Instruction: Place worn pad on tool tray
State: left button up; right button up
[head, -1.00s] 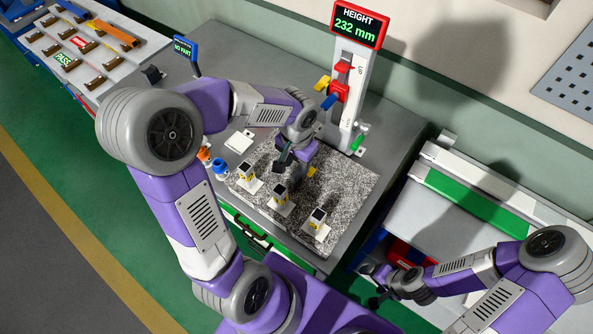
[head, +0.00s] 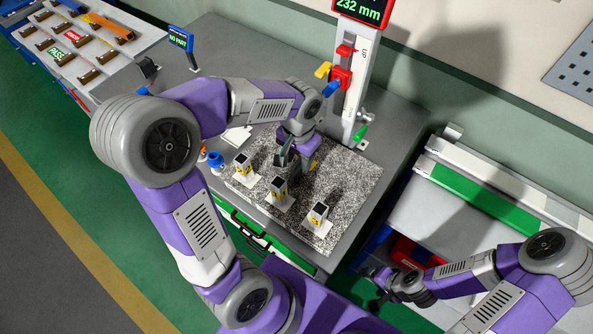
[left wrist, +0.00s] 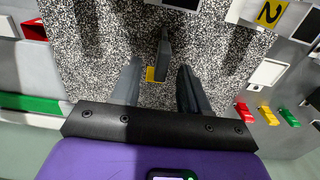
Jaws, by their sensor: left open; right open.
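My left gripper (head: 297,160) is open and points down over the speckled granite plate (head: 345,190). In the left wrist view its two fingers (left wrist: 161,85) stand apart. A dark grey upright piece (left wrist: 164,45) with a yellow patch (left wrist: 155,74) at its foot shows between and beyond them. It may be the worn pad, but I cannot tell for sure. I see no contact between it and the fingers. My right gripper (head: 374,287) is open and empty near the right bench. I cannot clearly identify the tool tray.
Several small numbered blocks, such as one block (head: 278,188), stand along the plate's front. A height gauge (head: 350,85) reading 232 mm stands behind it. A red bin (head: 410,252) sits at the right bench.

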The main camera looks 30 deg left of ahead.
aim_at(297, 172)
pick_arm(q)
jog(key=f, duration=0.4)
jog(key=shift+s+a+f+b, duration=0.1)
jog(key=shift+s+f+b, duration=0.1)
jog(key=shift+f+b, duration=0.1)
jog(key=shift+r, duration=0.1)
jog(key=shift+c, duration=0.3)
grip_shut()
